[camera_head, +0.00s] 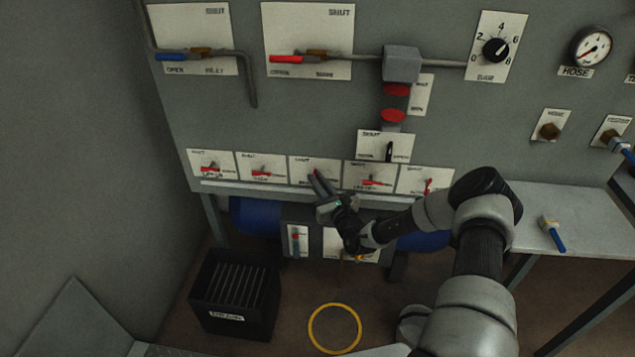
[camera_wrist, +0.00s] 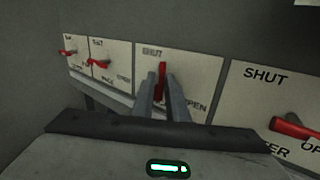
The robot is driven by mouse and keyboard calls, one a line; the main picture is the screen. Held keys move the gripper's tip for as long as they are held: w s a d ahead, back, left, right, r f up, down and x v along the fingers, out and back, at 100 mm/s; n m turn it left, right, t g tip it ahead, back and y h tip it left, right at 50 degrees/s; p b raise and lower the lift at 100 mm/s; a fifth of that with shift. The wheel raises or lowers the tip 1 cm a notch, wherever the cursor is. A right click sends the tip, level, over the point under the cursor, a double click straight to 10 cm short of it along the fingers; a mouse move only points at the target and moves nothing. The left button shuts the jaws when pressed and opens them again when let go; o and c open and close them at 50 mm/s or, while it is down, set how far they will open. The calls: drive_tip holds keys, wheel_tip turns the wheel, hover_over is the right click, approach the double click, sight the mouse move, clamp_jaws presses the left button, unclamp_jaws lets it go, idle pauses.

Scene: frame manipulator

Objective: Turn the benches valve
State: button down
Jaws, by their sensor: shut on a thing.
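A row of small white valve plates with red handles runs along the panel just above the bench edge. My gripper (camera_head: 320,184) is at the middle plate (camera_head: 300,166). In the wrist view my gripper (camera_wrist: 164,88) has its two fingers on either side of that plate's red handle (camera_wrist: 162,70), shut on it. The handle stands about upright there, between the SHUT and OPEN marks. The fingers hide its lower part and some of the label. The plate to the right has a red handle (camera_wrist: 292,127) lying nearly level. I cannot read which plate is marked benches.
A narrow grey ledge (camera_head: 240,188) runs under the plates. Above are larger valves with a blue handle (camera_head: 172,57) and a red handle (camera_head: 287,59). A black crate (camera_head: 233,322) and a yellow ring (camera_head: 334,328) are on the floor below.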

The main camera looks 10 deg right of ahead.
drive_tip(key=shift+a+f+m+t+h+b, duration=0.1)
drive_tip(key=shift+f+m+t+h+b, duration=0.2)
drive_tip(key=shift+m+t+h+b, duration=2.45)
drive_tip(key=shift+a+f+m+g+h+b, duration=0.2)
drive_tip(key=shift+m+g+h+b, duration=0.85)
drive_tip(key=shift+m, duration=4.2)
drive_tip(key=shift+a+f+m+t+h+b, duration=0.1)
drive_tip(key=shift+f+m+t+h+b, duration=0.25)
drive_tip(key=shift+m+t+h+b, duration=1.9)
drive_tip(key=m+g+h+p, duration=0.1)
drive_tip(key=m+g+p, duration=0.1)
drive_tip(key=m, duration=0.2)
drive_tip(key=c, duration=1.7)
unclamp_jaws()
drive_tip(key=shift+w, duration=0.1)
drive_tip(key=shift+c, duration=0.2)
